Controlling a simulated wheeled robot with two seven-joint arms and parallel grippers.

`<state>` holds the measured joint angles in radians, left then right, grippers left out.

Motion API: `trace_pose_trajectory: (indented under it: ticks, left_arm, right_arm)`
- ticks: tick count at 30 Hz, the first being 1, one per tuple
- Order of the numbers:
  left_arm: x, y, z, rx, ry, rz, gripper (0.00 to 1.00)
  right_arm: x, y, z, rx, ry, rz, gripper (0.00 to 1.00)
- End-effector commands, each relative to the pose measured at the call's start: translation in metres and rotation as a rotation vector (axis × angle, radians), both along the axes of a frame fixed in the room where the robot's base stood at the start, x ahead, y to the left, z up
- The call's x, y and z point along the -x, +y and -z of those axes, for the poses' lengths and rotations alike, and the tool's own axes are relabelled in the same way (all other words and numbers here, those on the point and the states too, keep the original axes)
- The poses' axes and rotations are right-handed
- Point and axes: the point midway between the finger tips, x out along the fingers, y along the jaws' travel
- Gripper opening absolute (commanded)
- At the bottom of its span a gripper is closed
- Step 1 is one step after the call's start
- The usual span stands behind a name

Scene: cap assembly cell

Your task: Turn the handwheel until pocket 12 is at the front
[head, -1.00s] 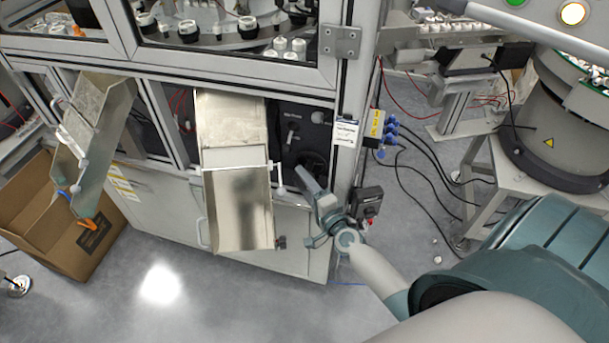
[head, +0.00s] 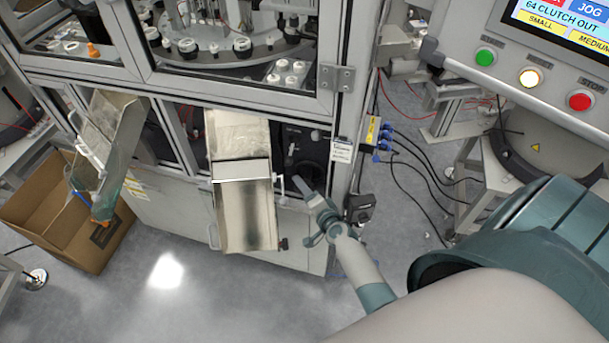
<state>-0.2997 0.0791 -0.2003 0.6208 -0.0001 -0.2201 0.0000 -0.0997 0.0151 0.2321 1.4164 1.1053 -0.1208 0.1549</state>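The handwheel (head: 307,169) looks like a dark round shape on the black panel low in the machine's front, right of the metal chute. It is small and dark, and my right gripper partly covers it. My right gripper (head: 298,181) points up and left at the panel, its tip overlapping the wheel's lower edge in the picture. I cannot tell whether it touches the wheel or how far its fingers are apart. The dial plate (head: 215,58) with black-and-white pockets shows behind the upper window; its pocket numbers are unreadable. My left gripper is out of view.
A metal chute (head: 243,210) hangs just left of the handwheel; another chute (head: 105,150) leads toward a cardboard box (head: 50,215). A control panel (head: 545,80) at upper right reads "JOG" and "64 CLUTCH OUT", with green, lit and red buttons. A dark box (head: 360,207) sits right of my gripper.

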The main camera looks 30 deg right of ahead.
Motion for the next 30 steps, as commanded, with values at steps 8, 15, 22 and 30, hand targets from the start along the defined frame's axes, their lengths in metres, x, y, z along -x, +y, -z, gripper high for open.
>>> trace_pose_trajectory:
  ticks: [8,15,22,30]
  left_arm:
    - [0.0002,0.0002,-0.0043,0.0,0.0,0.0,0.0]
    - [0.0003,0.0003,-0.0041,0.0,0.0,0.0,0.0]
    - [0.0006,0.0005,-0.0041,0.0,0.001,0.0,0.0]
    - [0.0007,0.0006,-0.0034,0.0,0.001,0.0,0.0]
  right_arm:
    - [-0.0006,0.0005,-0.0003,0.013,0.014,-0.001,0.29]
    - [-0.0005,0.0004,-0.0002,0.014,0.014,-0.001,0.29]
    - [-0.0004,0.0001,-0.0003,0.013,0.014,0.0,0.59]
    - [0.0025,0.0008,-0.0004,0.012,0.014,0.0,0.59]
